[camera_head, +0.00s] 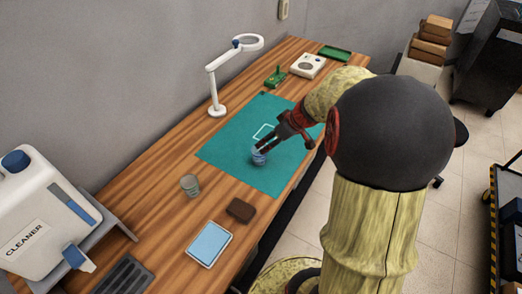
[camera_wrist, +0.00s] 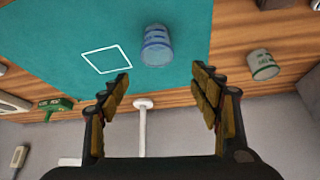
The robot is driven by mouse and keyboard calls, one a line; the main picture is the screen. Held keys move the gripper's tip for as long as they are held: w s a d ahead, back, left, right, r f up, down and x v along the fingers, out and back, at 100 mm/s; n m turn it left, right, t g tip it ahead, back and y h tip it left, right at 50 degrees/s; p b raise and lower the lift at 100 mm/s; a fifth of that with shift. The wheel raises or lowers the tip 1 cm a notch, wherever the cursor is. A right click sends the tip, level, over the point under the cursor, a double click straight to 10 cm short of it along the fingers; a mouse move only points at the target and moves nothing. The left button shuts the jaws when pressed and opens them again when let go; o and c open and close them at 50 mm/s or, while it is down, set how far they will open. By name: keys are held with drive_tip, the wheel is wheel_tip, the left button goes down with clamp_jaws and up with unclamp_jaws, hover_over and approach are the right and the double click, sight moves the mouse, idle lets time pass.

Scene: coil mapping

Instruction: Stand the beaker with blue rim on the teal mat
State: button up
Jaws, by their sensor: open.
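The beaker with blue rim (camera_head: 258,157) stands on the teal mat (camera_head: 225,150), toward the front of a white square outline (camera_head: 264,131) and outside it. In the wrist view the beaker (camera_wrist: 157,46) looks clear with blue bands and lies just beyond my fingertips, between their lines. My gripper (camera_head: 264,147) is open and empty, its tips close by the beaker. The open fingers (camera_wrist: 163,80) also show in the wrist view, with a gap to the beaker. In the head view the fingers overlap the beaker's upper edge, so I cannot tell whether they touch.
A second beaker with a green rim (camera_head: 190,185) stands on the bare wood left of the mat. A brown block (camera_head: 240,209) and a light blue pad (camera_head: 209,244) lie nearer. A magnifier lamp (camera_head: 217,85) stands behind the mat.

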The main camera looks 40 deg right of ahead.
drive_tip(key=s+a+r, duration=0.1)
drive_tip(key=a+r, duration=0.6)
drive_tip(key=a, duration=0.4)
drive_tip(key=s+a+r, duration=0.4)
drive_tip(key=s+a, duration=0.3)
drive_tip(key=s, duration=0.1)
drive_tip(key=s+a+r+m+h, duration=0.1)
drive_tip(key=s+a+r, duration=0.3)
drive_tip(key=s+a, duration=0.4)
drive_tip(key=shift+s+m+g, duration=0.2)
drive_tip(key=shift+m+g, duration=0.1)
drive_tip(key=shift+g, duration=0.1)
drive_tip(key=shift+a, duration=0.1)
